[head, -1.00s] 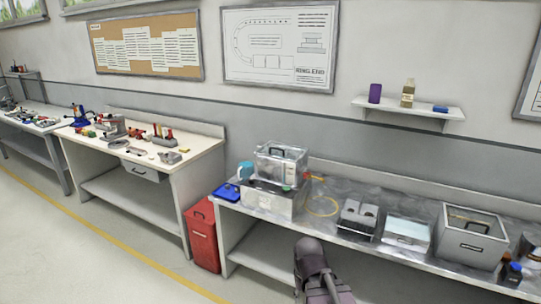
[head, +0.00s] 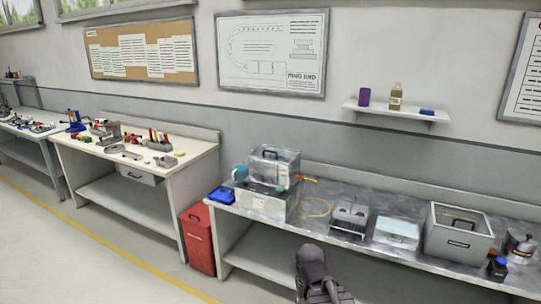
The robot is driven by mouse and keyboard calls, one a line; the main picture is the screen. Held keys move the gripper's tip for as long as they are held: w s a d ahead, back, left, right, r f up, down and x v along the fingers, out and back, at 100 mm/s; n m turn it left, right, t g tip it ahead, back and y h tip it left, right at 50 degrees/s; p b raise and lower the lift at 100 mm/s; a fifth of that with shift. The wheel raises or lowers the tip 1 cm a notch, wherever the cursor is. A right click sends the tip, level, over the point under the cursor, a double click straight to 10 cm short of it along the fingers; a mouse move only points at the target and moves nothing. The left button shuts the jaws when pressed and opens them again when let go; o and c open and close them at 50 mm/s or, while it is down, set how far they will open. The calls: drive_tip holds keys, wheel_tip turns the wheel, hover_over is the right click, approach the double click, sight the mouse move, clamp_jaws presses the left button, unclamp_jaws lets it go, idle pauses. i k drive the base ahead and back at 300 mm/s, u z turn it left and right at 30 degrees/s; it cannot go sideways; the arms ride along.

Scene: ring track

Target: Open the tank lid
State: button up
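Two boxes on the metal bench could be the tank, and I cannot tell which. A grey open-topped-looking box (head: 458,244) stands at the right, with a dark handle (head: 464,221) showing inside its rim and a label on its front. A clear box (head: 274,167) with a dark handle on top sits at the left end, on or in a pale metallic box (head: 262,203). Part of my arm shows at the bottom centre, in front of the bench. My gripper's fingers are not visible.
Between the boxes are a yellow loop (head: 316,207), a grey device (head: 349,216) and a pale flat box (head: 397,233). A dark blue bottle (head: 497,268) and a metal pot (head: 519,247) stand at the right. A red bin (head: 198,240) stands on the floor left of the bench.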

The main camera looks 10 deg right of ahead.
sight(258, 150)
drive_tip(key=z, duration=0.15)
drive_tip(key=i, duration=1.8)
drive_tip(key=u, duration=0.25)
